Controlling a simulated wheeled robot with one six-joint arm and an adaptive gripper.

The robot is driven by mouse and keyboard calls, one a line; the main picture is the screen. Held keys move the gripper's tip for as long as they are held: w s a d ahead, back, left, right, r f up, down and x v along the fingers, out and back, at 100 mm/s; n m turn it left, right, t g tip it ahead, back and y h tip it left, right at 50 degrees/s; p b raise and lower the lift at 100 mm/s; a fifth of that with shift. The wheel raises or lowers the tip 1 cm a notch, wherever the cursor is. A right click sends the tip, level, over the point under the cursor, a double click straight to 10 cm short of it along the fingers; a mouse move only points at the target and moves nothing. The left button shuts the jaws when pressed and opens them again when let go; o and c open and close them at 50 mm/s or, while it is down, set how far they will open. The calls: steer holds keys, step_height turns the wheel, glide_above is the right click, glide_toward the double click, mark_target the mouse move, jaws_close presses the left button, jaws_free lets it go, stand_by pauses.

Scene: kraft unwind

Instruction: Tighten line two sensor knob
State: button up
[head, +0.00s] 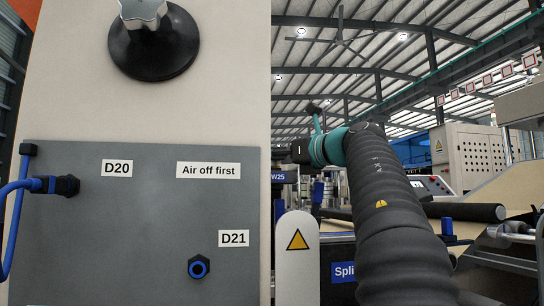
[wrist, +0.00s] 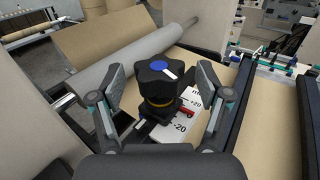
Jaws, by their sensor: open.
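A black lobed knob (wrist: 158,82) with a blue cap and a white pointer mark shows in the wrist view. It sits on a dark block on a slide beside a white scale (wrist: 178,132) marked mm, +20 and -20, with a red pointer (wrist: 186,112). I cannot read a line number near it. My gripper (wrist: 162,78) is open, with one finger on each side of the knob and a visible gap on both sides. In the head view my arm reaches away and its fingers cannot be made out; the knob does not show clearly there.
Brown web and a grey roller (wrist: 140,58) lie behind the knob, with a dark frame rail (wrist: 228,108) to its right. In the head view a grey panel (head: 130,235) labelled D20 and D21, with a blue hose (head: 12,210), stands close on the left.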

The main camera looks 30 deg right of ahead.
steer(key=shift+w+a, duration=0.25)
steer(key=shift+w, duration=0.4)
steer(key=c, duration=1.2)
steer(key=shift+m+h, duration=0.4)
steer(key=shift+h, duration=0.2)
steer(key=shift+m+t+h, duration=0.3)
steer(key=shift+m+h, duration=0.1)
steer(key=shift+h, duration=0.2)
steer(key=o, duration=1.2)
